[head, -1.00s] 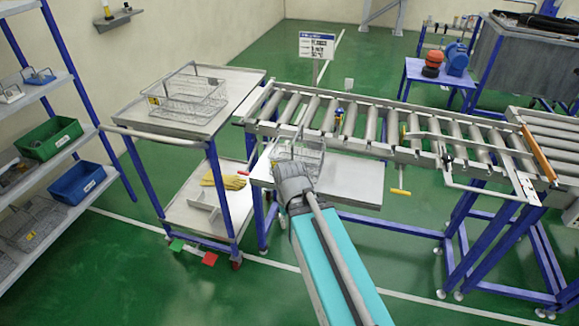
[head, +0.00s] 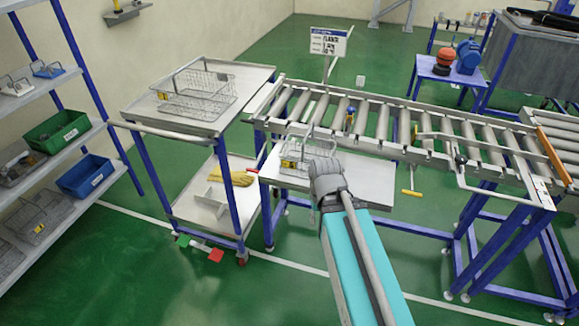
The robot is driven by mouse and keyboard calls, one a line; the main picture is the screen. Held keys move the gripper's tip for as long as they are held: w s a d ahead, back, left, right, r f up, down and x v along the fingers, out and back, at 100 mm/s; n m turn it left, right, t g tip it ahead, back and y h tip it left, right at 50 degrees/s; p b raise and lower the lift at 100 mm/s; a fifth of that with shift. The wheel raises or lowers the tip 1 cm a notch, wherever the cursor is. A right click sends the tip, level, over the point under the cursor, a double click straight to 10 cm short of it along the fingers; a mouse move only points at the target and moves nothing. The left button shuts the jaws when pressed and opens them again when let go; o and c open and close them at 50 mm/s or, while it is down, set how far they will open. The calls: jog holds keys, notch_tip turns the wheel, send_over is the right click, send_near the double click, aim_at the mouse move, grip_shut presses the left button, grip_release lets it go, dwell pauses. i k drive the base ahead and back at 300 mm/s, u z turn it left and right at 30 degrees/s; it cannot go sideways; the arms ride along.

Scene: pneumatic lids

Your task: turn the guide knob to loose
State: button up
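The roller conveyor (head: 392,150) runs across the right half of the head view, with a grey guide rail (head: 485,147) along its near part. A small dark knob-like part (head: 460,160) sits on the guide's bracket; its setting is too small to read. The grey end of my arm (head: 328,178) is in front of the shelf below the conveyor's left end, well left of that part and apart from it. My gripper's fingers are hidden or cannot be made out, so I cannot tell whether they are open or hold anything.
A wire basket (head: 293,153) stands on the shelf (head: 368,182) under the conveyor, close to my arm. A yellow T-handle (head: 411,193) hangs below the conveyor. A trolley (head: 240,82) with another wire basket (head: 198,97) is at left. Green floor in front is clear.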

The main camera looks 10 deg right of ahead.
aim_at(461, 159)
jog(key=z, duration=1.25)
